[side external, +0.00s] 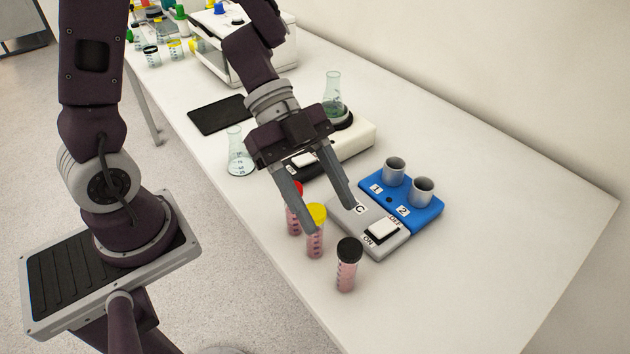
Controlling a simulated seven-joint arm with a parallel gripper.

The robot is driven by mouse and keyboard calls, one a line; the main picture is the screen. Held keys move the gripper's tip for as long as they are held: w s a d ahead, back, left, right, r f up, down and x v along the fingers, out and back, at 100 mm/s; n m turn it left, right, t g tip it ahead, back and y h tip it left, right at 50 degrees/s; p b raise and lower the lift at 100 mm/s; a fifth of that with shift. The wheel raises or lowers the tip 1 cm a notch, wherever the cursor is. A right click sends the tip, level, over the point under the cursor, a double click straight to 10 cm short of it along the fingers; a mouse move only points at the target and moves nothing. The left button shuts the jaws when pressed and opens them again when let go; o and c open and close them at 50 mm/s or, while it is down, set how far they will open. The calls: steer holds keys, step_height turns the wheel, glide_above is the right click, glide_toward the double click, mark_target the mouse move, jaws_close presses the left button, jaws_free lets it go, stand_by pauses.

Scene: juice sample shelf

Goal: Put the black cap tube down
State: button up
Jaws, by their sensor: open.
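The black cap tube (347,268) stands upright on the white table, nearest the front of the tubes, with pink liquid inside. My gripper (332,221) is open, its two fingers pointing down and spread apart. The fingertips are up and to the left of the black cap tube in the picture, near the yellow cap tube (315,240). Nothing is seen held between the fingers. A red cap tube (294,218) stands just behind the yellow one, partly hidden by a finger.
A grey switch box (349,216) and a blue holder (430,209) with two grey cups sit to the right. A flask (333,95) stands on a white device behind my gripper, another flask (239,158) on the table. A black mat (219,114) lies further back. The right front table is clear.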

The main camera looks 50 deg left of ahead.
steer(key=v, duration=0.3)
steer(key=shift+w+a+r, duration=0.2)
steer(key=shift+a+r, duration=0.1)
steer(key=shift+r, duration=0.05)
steer(key=w+a+r+n+t+y, duration=0.25)
steer(key=w+r+t, duration=0.25)
steer(key=w+t, duration=0.3)
steer(key=a+r+n+t+y, duration=0.4)
steer(key=a+r+n+y, duration=0.3)
steer(key=a+n+y, duration=0.3)
steer(key=s+d+f+n+g+h, duration=0.1)
steer(key=s+f+n+g, duration=0.1)
steer(key=s, duration=0.6)
steer(key=s+d+f+n+g+h, duration=0.1)
steer(key=s+d+f+n+g, duration=0.1)
steer(key=s, duration=0.7)
steer(key=shift+s+n+g+h, duration=0.2)
steer(key=shift+n+g+h, duration=0.15)
steer(key=shift+n+g, duration=0.65)
